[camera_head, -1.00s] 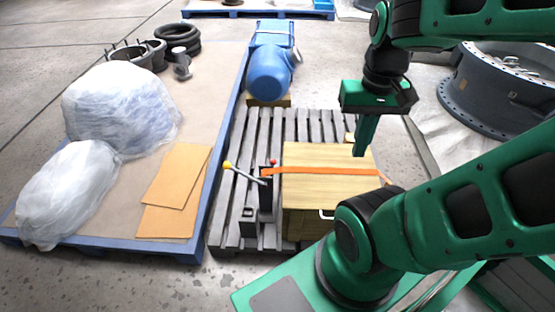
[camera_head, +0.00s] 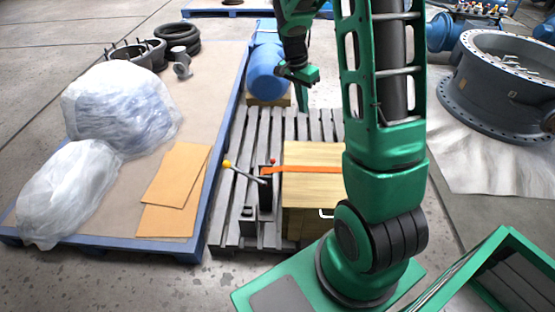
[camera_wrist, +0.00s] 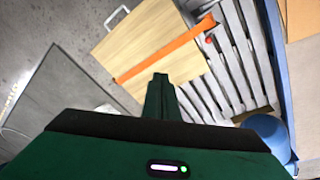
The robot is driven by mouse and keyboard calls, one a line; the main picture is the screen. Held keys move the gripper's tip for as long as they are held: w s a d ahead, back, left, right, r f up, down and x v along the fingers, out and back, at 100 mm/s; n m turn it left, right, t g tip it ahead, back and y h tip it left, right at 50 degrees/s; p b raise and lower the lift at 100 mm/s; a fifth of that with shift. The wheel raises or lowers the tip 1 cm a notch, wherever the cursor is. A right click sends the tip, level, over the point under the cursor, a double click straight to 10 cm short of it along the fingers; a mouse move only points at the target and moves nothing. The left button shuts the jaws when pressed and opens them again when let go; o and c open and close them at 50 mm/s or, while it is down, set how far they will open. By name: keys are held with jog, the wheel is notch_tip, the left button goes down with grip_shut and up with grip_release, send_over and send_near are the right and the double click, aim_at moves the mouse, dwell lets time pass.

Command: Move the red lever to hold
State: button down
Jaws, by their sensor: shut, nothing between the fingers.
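The red-knobbed lever (camera_head: 272,162) is small and stands on a dark bracket beside the wooden box. Its red knob also shows in the wrist view (camera_wrist: 209,39), just past the box's orange strap; the lever's lower part is hard to make out. My gripper (camera_head: 303,108) is shut and empty, pointing down above the far part of the slatted pallet. It is beyond the lever and apart from it. In the wrist view my fingers (camera_wrist: 160,82) are together over the near edge of the box.
A lever with a yellow knob (camera_head: 227,164) angles left from the same bracket. The wooden box (camera_head: 312,190) with an orange strap is right of the levers. The blue cylinder (camera_head: 266,72) lies behind. Plastic-wrapped bundles (camera_head: 120,105) lie on the left pallet.

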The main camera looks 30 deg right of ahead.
jog(key=w+f+m, duration=0.2)
jog(key=w+f, duration=0.3)
jog(key=f, duration=0.4)
jog(key=w+a+f+m, duration=0.1)
jog(key=w+f, duration=0.4)
jog(key=f, duration=0.5)
jog(key=w+a+f+m, duration=0.1)
jog(key=w+f+m, duration=0.3)
jog(key=f, duration=0.6)
jog(key=shift+w+a, duration=0.2)
jog(key=shift+w, duration=0.2)
notch_tip(320, 180, down, 10)
jog(key=d, duration=0.1)
jog(key=shift+s+d+r, duration=0.15)
jog(key=shift+s+d, duration=0.1)
jog(key=shift+d, duration=0.15)
jog(key=shift+d, duration=0.1)
jog(key=shift+r, duration=0.1)
